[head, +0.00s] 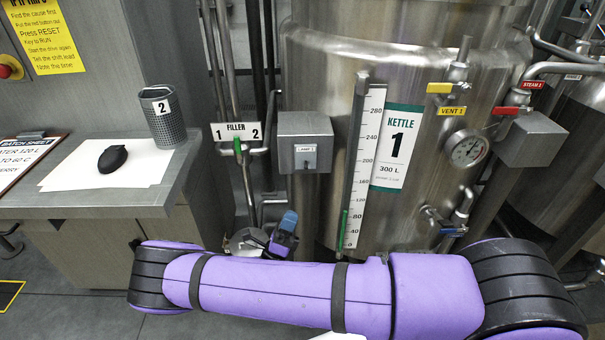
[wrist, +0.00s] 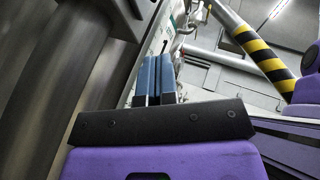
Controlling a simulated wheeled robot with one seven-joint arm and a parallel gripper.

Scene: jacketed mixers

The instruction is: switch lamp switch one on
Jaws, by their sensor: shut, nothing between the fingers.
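A grey box (head: 305,135) in the head view stands left of the kettle and carries a small plate that seems to read LAMP 1. A small switch (head: 306,164) shows on its front; its position is too small to tell. My gripper (head: 290,217), with blue fingers, is below the box and a little left of it, apart from it. In the wrist view my gripper (wrist: 154,66) has its two blue fingers close together with nothing between them. The lamp switch cannot be made out in the wrist view.
The steel kettle (head: 425,60) labelled 1 has a gauge (head: 467,148), valves and a level scale (head: 362,165). A filler handle (head: 238,148) is left of the box. A desk (head: 90,205) stands at left. A striped post (wrist: 262,52) shows in the wrist view.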

